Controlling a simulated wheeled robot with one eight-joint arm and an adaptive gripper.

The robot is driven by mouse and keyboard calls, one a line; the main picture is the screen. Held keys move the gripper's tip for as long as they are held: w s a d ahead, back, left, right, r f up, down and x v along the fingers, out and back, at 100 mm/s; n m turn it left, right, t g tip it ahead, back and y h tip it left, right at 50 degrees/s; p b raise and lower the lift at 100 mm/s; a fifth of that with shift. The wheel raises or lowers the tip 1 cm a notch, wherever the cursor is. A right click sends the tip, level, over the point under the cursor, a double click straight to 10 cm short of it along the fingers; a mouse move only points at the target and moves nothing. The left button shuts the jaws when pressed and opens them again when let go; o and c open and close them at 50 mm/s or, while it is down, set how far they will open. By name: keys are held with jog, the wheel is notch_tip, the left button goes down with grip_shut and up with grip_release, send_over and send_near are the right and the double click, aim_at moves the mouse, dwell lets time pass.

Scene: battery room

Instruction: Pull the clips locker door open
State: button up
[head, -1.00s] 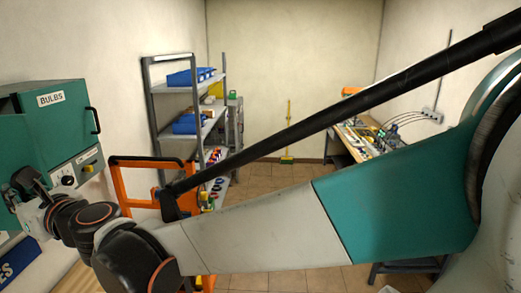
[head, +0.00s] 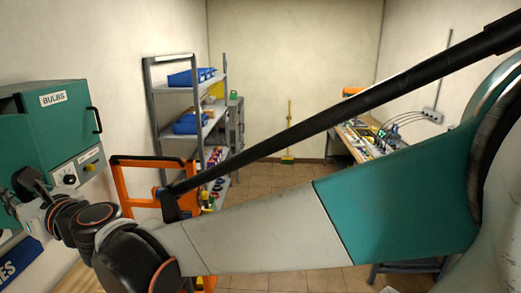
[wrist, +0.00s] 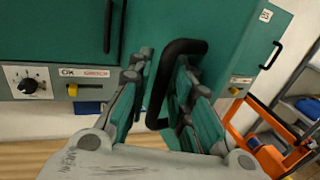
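A row of green locker doors fills the upper wrist view. My gripper (wrist: 160,85) is at a black bar handle (wrist: 185,46) on the middle door (wrist: 165,20). The handle's bar passes between the two fingers, close to the right one. A gap shows on the left finger's side, so the fingers look open around it. No name label shows on this door, and I cannot tell whether it is ajar. In the head view my gripper (head: 28,185) is at the far left, mostly hidden by my own wrist, in front of the green locker.
A locker labelled BULBS (head: 62,115) has its own black handle (head: 94,120). Another black handle (wrist: 108,25) is at left in the wrist view. A dial (wrist: 27,82) and yellow latch (wrist: 72,90) sit below. An orange frame (head: 125,180) and grey shelving (head: 152,100) stand to the right.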

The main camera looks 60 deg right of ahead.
jog(key=s+d, duration=0.1)
jog(key=s, duration=1.1)
jog(key=shift+s+d, duration=0.15)
dwell(0.5)
jog(key=s+a+f+n+g+y+b, duration=0.2)
jog(key=a+f+n+g+b, duration=0.15)
jog(key=f+n+b, duration=0.6)
jog(key=s+a+f+n+g+y+b, duration=0.15)
jog(key=a+f+n+b, duration=0.35)
jog(key=f+n, duration=0.7)
jog(key=s+d+f+n+g+h+b, duration=0.1)
jog(key=f+n+b, duration=0.3)
jog(key=f, duration=0.4)
jog(key=s+d+f+n+g+h+b, duration=0.2)
jog(key=s+d+f+n+g+b, duration=0.1)
jog(key=f, duration=0.6)
jog(key=s+d+f+n+g+h+b, duration=0.2)
jog(key=f+n+b, duration=0.4)
jog(key=f, duration=0.3)
jog(key=shift+s+d+b, duration=0.45)
jog(key=shift+d+b, duration=0.35)
jog(key=shift+d, duration=0.4)
jog(key=shift+r, duration=0.1)
